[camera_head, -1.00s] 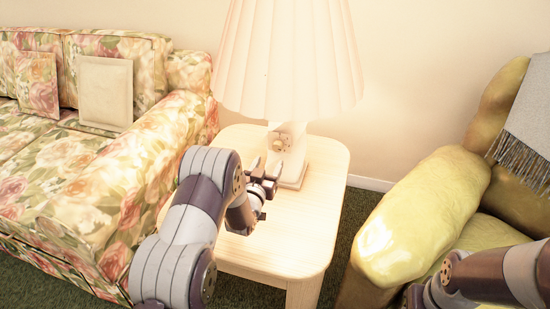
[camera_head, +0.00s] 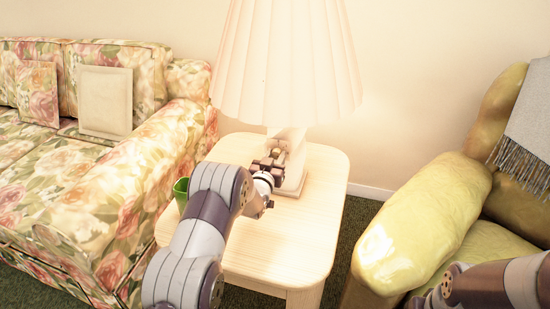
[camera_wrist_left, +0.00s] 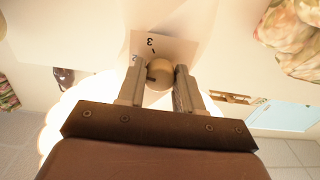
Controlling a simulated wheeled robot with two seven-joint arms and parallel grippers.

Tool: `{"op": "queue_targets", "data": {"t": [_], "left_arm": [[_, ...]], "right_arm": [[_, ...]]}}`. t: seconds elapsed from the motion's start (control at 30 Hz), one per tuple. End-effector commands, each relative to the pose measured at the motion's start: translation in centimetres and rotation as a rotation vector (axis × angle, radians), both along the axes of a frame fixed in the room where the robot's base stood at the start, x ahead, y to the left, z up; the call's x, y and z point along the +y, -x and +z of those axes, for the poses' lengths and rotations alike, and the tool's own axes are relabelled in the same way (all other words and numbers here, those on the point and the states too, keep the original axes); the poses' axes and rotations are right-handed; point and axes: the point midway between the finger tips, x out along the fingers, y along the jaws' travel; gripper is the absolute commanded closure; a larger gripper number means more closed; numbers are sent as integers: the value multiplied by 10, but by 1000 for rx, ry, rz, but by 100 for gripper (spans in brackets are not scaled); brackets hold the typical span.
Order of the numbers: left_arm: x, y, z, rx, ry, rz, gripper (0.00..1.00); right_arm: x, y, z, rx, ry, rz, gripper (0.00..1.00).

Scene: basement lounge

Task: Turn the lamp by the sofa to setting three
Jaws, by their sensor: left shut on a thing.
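The lamp stands on the side table by the floral sofa, with a pleated, glowing shade (camera_head: 287,62) and a pale base (camera_head: 297,175). My left gripper (camera_head: 273,161) is at the front of the lamp's base, below the shade. In the left wrist view, the left gripper's two fingers (camera_wrist_left: 163,78) are shut on a round beige knob (camera_wrist_left: 161,70), one on each side. Behind the knob, a pale dial plate (camera_wrist_left: 172,45) shows an upside-down 3 and part of another figure. The knob's exact setting is hard to tell. The knob is hidden by the gripper in the head view.
A green cup (camera_head: 181,190) stands at the left of the wooden side table (camera_head: 290,250), partly behind my left arm. The floral sofa (camera_head: 80,210) is left, a yellow armchair (camera_head: 420,215) right. The table's front right is clear.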

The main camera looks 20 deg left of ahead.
Motion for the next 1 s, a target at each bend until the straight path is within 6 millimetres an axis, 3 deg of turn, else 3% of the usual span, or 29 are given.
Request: {"op": "queue_targets", "data": {"t": [0.37,1.0], "left_arm": [[0,0,-2,-4,-130,0,95],[1,0,-2,-22,-672,-1,95]], "right_arm": [[0,0,-8,0,0,0,57],[0,0,-32,0,0,0,57]]}}
